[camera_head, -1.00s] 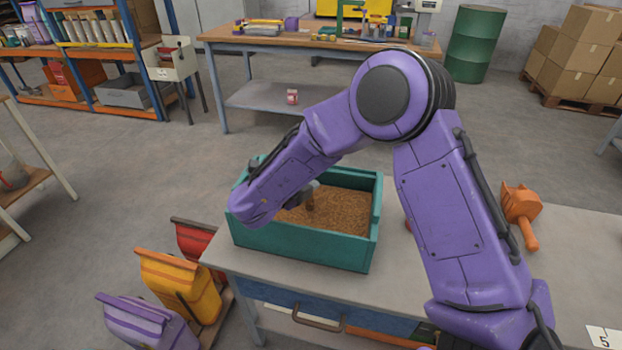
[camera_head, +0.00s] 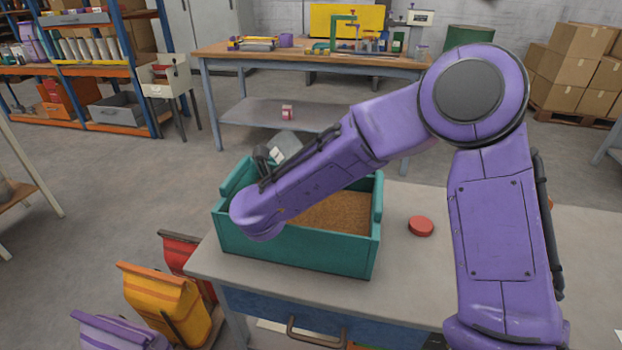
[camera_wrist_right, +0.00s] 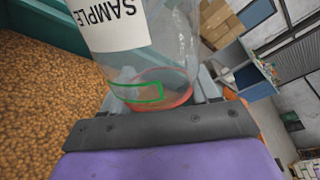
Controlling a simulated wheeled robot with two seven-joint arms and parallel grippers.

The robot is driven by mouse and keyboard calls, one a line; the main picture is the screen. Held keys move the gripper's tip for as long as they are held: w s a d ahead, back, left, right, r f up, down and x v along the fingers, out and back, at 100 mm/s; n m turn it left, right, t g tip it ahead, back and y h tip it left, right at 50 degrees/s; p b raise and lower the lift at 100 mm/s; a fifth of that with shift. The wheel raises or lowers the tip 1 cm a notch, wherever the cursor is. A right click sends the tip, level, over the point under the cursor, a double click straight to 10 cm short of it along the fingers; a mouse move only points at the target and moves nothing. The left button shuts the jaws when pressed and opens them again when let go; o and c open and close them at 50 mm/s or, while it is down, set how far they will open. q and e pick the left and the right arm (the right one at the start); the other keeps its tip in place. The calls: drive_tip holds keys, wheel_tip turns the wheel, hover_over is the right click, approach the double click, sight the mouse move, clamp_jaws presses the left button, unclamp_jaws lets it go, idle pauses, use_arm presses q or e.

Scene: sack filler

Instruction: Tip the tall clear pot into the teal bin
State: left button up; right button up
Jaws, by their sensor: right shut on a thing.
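The tall clear pot (camera_head: 286,147) shows above the back left of the teal bin (camera_head: 300,252), partly behind my right forearm. In the right wrist view the pot (camera_wrist_right: 165,50) has a white SAMPLE label that reads upside down, a green outline and a red ring at its near end. The bin holds brown grains (camera_wrist_right: 45,100), partly hidden by my arm. My left gripper is not in view.
A red round lid (camera_head: 421,226) lies on the grey table (camera_head: 405,275) right of the bin. Purple, yellow (camera_head: 168,300) and red sacks stand left of the table. A workbench (camera_head: 300,55) stands behind. My right arm covers much of the table's right side.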

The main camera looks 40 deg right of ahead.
idle(0.5)
wheel_tip(320, 180, up, 4)
drive_tip(key=n+g+p, duration=0.1)
drive_tip(key=n+p, duration=0.3)
drive_tip(key=p, duration=0.6)
drive_tip(key=shift+f+g, duration=0.15)
drive_tip(key=shift+g, duration=0.25)
drive_tip(key=shift+f+p, duration=0.15)
drive_tip(key=shift+p, duration=0.15)
drive_tip(key=shift+f+n, duration=0.2)
drive_tip(key=shift+n, duration=0.1)
drive_tip(key=shift+f, duration=0.1)
